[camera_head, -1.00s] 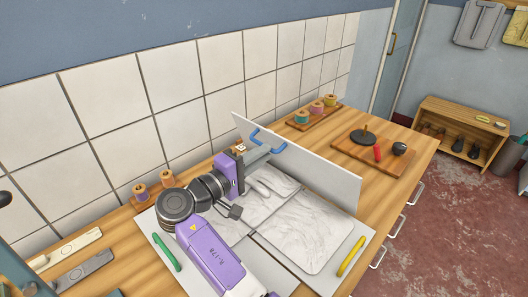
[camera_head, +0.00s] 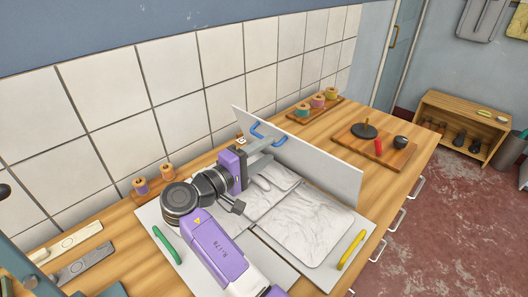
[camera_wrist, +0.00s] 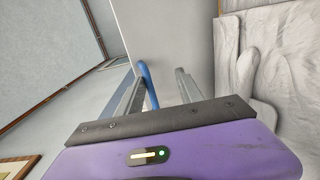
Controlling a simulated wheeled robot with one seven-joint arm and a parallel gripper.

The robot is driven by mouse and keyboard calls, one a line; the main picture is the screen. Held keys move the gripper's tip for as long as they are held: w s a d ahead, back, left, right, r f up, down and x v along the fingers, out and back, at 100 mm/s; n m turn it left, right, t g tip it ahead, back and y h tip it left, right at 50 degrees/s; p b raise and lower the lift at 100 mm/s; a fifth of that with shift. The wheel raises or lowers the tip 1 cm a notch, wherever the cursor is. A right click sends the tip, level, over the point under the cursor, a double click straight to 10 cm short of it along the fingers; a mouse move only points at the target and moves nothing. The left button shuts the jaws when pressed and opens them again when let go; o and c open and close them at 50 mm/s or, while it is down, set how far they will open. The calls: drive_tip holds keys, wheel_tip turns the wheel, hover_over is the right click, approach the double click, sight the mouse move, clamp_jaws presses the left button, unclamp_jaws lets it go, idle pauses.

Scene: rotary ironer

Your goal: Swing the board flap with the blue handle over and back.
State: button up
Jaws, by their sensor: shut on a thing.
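The board flap (camera_head: 315,160) is a pale grey panel standing upright on edge across the far side of the flat board (camera_head: 305,227). Its blue handle (camera_head: 268,136) is near the upper left end of the flap. My gripper (camera_head: 264,152) is at that handle, shut on it. In the wrist view the blue handle (camera_wrist: 149,85) shows between the two grey fingers, with the pale flap face (camera_wrist: 177,35) behind. The fingers partly hide the handle's grip.
A green handle (camera_head: 167,246) and a yellow handle (camera_head: 351,250) sit on the board's near left and right sides. Thread spools (camera_head: 317,102) and a wooden tray (camera_head: 400,160) stand beyond the flap. Tools (camera_head: 75,240) lie at the left, and the tiled wall is behind.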

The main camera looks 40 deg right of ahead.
drive_tip(key=shift+f, duration=0.15)
drive_tip(key=a+b, duration=0.1)
drive_tip(key=a, duration=0.6)
drive_tip(key=shift+s+a+r, duration=0.15)
drive_tip(key=shift+a+r, duration=0.05)
drive_tip(key=shift+a, duration=0.2)
